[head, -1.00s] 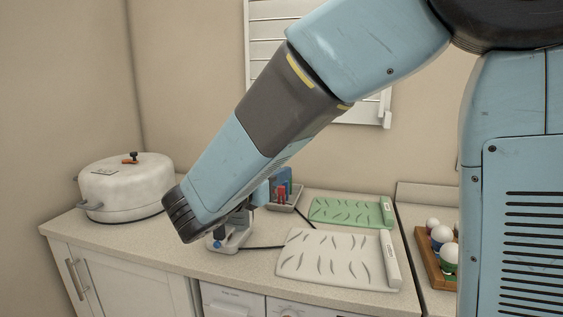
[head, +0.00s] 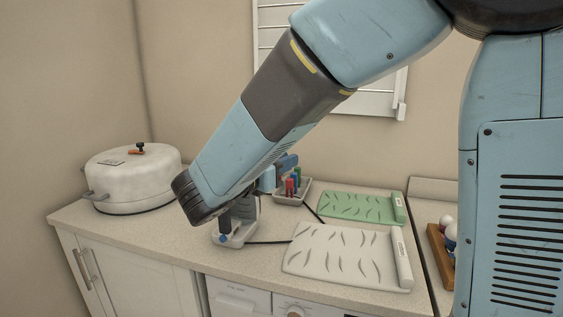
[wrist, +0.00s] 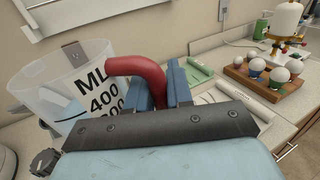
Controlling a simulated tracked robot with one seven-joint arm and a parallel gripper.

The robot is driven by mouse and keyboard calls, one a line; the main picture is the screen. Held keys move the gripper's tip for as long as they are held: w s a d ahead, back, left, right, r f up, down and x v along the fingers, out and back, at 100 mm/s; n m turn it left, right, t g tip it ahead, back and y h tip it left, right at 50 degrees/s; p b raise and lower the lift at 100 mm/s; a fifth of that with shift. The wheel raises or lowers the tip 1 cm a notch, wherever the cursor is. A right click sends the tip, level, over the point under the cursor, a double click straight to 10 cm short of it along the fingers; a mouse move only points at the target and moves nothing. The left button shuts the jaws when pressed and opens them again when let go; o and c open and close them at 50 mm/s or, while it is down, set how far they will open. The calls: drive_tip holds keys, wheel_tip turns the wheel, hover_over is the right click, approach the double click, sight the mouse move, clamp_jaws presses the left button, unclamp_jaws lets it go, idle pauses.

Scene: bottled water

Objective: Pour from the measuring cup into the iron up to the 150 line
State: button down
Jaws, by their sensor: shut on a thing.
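The measuring cup is a clear vessel (wrist: 62,85) with black "ML" and "400" markings and a curved red handle (wrist: 140,75), at the left of the wrist view. My gripper (wrist: 160,92) has its blue fingers on either side of the red handle and is shut on it. I cannot tell how much liquid the cup holds. In the head view my arm hides most of the gripper and the cup. A white and blue appliance, apparently the iron (head: 232,238), stands on the counter just below the arm's end, partly hidden. Its 150 line cannot be made out.
A lidded white pot (head: 132,182) stands at the left of the counter. A grey tray (head: 302,198) with coloured items is behind. A white board (head: 335,257) and a green board (head: 355,208) lie at right. A wooden holder (wrist: 264,85) carries several pale balls.

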drive_tip(key=shift+a, duration=0.1)
drive_tip(key=shift+w+a+n+g, duration=0.25)
drive_tip(key=shift+w+a+n, duration=0.55)
drive_tip(key=shift+w+n, duration=0.4)
drive_tip(key=shift+w+a+n+g, duration=0.25)
drive_tip(key=shift+w+a+n, duration=0.65)
drive_tip(key=shift+n, duration=0.5)
drive_tip(key=shift+w+d, duration=0.1)
drive_tip(key=shift+r+n+y, duration=0.3)
drive_tip(key=shift+r, duration=0.15)
idle(0.8)
drive_tip(key=shift+w+r+n, duration=0.2)
drive_tip(key=shift+r+n, duration=0.2)
drive_tip(key=shift+r, duration=0.15)
idle(3.4)
